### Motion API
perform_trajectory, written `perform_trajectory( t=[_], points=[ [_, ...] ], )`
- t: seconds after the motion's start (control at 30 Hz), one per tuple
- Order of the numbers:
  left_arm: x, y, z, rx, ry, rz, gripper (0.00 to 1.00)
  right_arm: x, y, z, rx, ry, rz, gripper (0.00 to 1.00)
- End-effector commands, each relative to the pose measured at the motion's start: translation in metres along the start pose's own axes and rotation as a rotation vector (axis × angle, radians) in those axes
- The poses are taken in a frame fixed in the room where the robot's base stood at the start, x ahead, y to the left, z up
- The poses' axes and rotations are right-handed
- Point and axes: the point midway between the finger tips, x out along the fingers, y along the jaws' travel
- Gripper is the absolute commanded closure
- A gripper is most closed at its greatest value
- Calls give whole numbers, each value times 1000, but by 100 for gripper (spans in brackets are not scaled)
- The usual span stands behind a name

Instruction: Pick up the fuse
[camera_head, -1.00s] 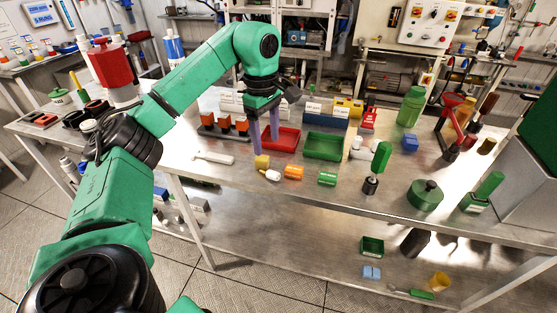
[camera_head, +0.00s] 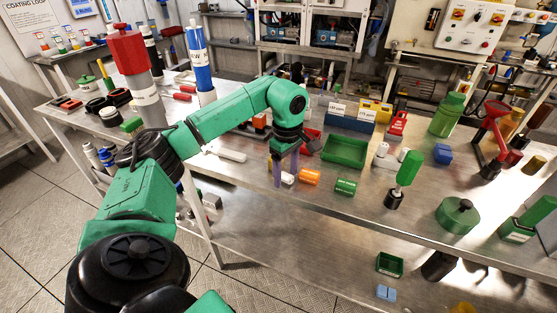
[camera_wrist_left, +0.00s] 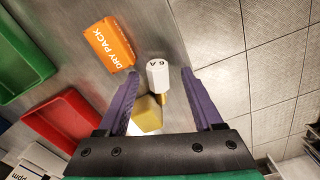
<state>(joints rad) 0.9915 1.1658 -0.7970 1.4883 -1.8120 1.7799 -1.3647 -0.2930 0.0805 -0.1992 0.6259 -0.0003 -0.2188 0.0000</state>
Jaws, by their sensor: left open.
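The fuse (camera_wrist_left: 157,74) is a small white piece marked "6 A" with a brass-coloured end, lying on the metal bench. In the head view the fuse (camera_head: 288,178) is partly covered by my left gripper's fingers. My left gripper (camera_head: 285,182) points down, open and empty, low over the bench at the fuse. In the left wrist view its two purple fingers (camera_wrist_left: 161,73) have the fuse between their tips, with a gap on each side. My right gripper is not in view.
A yellow block (camera_wrist_left: 147,115) sits close to the fuse's brass end. An orange "DRY PACK" piece (camera_wrist_left: 110,45) lies beside the fuse. A green cylinder (camera_head: 345,187), a green tray (camera_head: 345,150) and a red tray (camera_wrist_left: 62,118) are nearby. The bench's front edge is close.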

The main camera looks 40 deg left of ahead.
Motion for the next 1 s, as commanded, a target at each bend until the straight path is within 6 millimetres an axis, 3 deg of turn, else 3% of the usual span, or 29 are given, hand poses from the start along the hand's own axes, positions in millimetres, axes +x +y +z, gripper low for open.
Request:
perform_trajectory(
  t=[0.17,0.2,0.37,0.77,0.87,1.0],
  points=[
    [2,0,0,0,0,1,32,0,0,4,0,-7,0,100],
    [2,0,0,0,0,1,40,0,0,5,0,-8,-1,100],
    [1,0,0,0,0,1,100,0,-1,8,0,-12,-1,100],
    [-5,1,0,0,-1,4,100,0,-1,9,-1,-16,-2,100],
    [-17,2,0,1,-1,6,100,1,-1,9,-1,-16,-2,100],
    [-48,2,1,2,-2,7,100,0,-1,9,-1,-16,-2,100]
  ],
)
